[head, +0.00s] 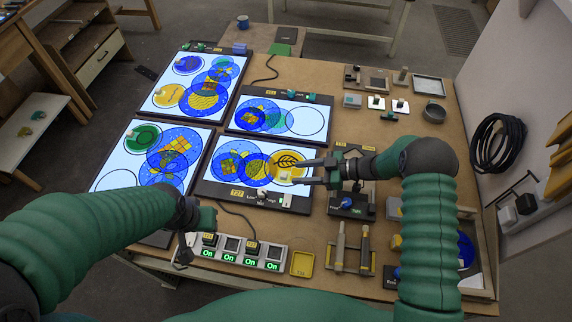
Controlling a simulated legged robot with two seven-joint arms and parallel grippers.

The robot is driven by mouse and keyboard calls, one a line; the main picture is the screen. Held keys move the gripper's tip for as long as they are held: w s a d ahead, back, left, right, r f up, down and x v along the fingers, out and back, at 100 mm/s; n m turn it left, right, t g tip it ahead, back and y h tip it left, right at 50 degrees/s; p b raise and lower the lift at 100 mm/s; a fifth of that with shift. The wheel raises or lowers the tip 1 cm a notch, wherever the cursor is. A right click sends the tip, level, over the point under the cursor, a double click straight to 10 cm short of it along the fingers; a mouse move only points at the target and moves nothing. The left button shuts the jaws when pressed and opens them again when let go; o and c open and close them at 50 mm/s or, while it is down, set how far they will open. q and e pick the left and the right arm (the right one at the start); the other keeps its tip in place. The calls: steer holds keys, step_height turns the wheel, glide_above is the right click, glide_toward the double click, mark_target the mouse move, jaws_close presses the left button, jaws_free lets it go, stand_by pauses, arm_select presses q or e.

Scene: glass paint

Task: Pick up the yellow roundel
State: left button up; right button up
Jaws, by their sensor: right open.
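A yellow roundel (291,158) with a dark leaf drawing lies on the right part of the lit front middle panel (225,189), beside overlapping blue discs. A small pale block shows on its near side. Another yellow disc (168,97) lies on the back left panel. My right gripper (305,171) reaches in from the right, its fingers apart at the leaf roundel's right edge; I cannot tell whether they touch it. My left gripper (205,217) is mostly hidden by its own wrist near the front left panel, so its jaws cannot be made out.
A row of switches (238,251) marked On stands at the front, beside a small yellow tray (302,263). Brush-like tools (352,248) lie to the right of it. A grey round dish (434,112) and small blocks occupy the back right. Bare board shows between the panels and these.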

mark_target(286, 174)
steer(key=p+x, duration=0.1)
steer(key=x, duration=0.3)
steer(key=shift+s, duration=0.2)
steer(key=shift+w+a+f, duration=0.1)
steer(key=shift+a, duration=0.2)
steer(key=shift+a+f, duration=0.1)
steer(key=shift+a, duration=0.1)
steer(key=c, duration=0.5)
steer(key=shift+d, duration=0.2)
jaws_close()
